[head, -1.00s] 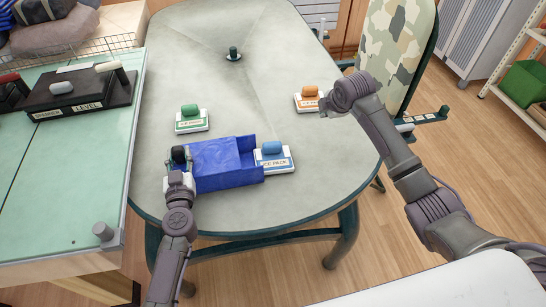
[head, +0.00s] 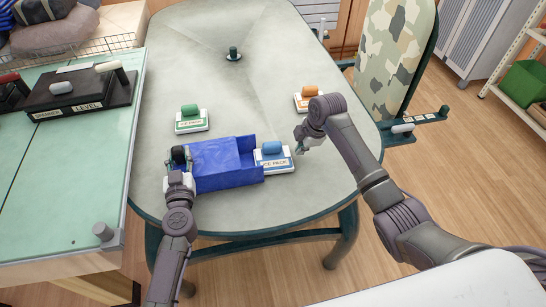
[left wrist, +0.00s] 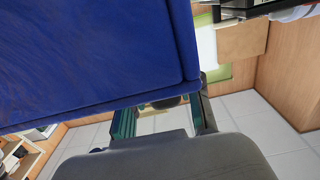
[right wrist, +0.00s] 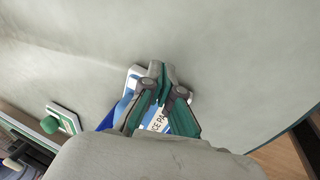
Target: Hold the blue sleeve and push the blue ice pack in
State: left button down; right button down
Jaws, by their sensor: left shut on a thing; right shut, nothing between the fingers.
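The blue sleeve (head: 215,165) lies on the grey-green table with its open end to the right. My left gripper (head: 179,160) is shut on the sleeve's left end; the sleeve fills much of the left wrist view (left wrist: 90,60). The blue ice pack (head: 276,163), a white slab with a blue knob and a label, sits at the sleeve's right opening, its left edge at or just inside the mouth. My right gripper (head: 300,145) is shut and empty, just right of the pack. In the right wrist view the fingers (right wrist: 165,80) partly hide the pack (right wrist: 133,78).
A green ice pack (head: 191,122) stands behind the sleeve, and an orange one (head: 306,102) behind my right gripper. A small dark peg (head: 233,54) stands far back. The table between is clear.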

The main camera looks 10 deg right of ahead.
aim_at(263, 159)
pick_arm(q)
jog(key=shift+f, duration=0.1)
pick_arm(e)
jog(key=shift+f, duration=1.05)
dwell(0.5)
jog(key=shift+w+a, duration=0.1)
jog(key=shift+a, duration=6.4)
jog(key=shift+d, duration=0.15)
jog(key=shift+d, duration=0.45)
jog(key=shift+r, duration=3.5)
